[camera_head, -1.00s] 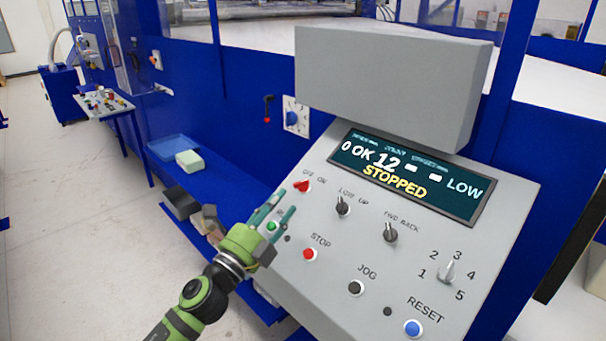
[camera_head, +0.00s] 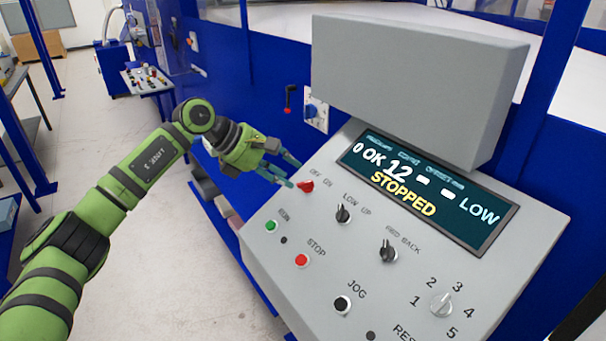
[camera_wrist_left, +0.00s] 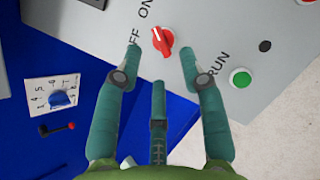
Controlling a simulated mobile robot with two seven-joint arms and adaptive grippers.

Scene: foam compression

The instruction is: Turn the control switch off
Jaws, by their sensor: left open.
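The control switch is a red knob (camera_head: 306,186) below the OFF and ON labels on the grey sloped panel (camera_head: 375,285). In the left wrist view the red knob (camera_wrist_left: 163,41) has a white mark toward its upper left; I cannot tell which label it points at. My left gripper (camera_head: 286,174) is open and empty, its teal fingertips just left of the knob. In the left wrist view the open fingers (camera_wrist_left: 160,58) lie either side of the knob's near side, with no clear contact. My right gripper is not in view. The display (camera_head: 420,190) reads STOPPED.
Close by are the green RUN button (camera_head: 271,226), the red STOP button (camera_head: 302,260) and the black LOW/UP knob (camera_head: 343,213). A grey box (camera_head: 415,85) overhangs the display. A blue dial (camera_head: 312,111) is on the blue wall behind.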

